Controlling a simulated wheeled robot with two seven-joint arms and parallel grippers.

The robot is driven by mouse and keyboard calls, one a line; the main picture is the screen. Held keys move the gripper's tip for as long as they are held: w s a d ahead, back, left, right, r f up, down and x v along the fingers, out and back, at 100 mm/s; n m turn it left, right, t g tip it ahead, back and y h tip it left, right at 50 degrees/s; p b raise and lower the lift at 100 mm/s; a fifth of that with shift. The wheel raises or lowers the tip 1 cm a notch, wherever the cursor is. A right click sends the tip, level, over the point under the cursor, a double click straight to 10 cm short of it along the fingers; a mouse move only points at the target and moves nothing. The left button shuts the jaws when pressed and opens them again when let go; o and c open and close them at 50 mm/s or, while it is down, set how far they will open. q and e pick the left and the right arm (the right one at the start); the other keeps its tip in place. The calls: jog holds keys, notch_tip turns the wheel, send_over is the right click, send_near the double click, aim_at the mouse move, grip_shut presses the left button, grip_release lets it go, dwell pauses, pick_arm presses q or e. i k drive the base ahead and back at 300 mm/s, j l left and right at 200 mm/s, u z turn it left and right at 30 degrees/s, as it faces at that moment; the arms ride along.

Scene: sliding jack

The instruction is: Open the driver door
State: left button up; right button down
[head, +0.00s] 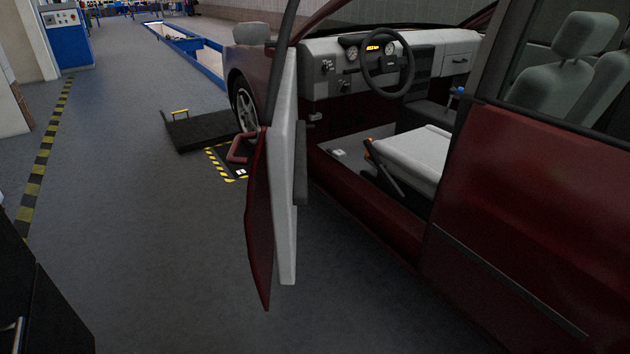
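The driver door (286,190) of the dark red car stands swung wide open, seen nearly edge-on, with its grey inner panel facing right and its red outer skin (258,225) facing left. The doorway is clear, showing the steering wheel (388,75), the dashboard and the light grey driver seat (415,155). Neither of my grippers shows in the head view.
Bare grey floor (130,240) lies left of the door. A black ramp plate (200,130) and a yellow-black striped marking lie near the front wheel (246,108). A dark cabinet (40,300) stands at the lower left. The red rear door (540,200) is closed.

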aim_at(277, 183)
jog(key=i, duration=0.4)
jog(key=i+j, duration=0.15)
jog(key=i, duration=0.25)
jog(key=i+j, duration=0.1)
jog(key=j, duration=0.4)
jog(key=i+j+z, duration=0.1)
jog(key=j, duration=0.35)
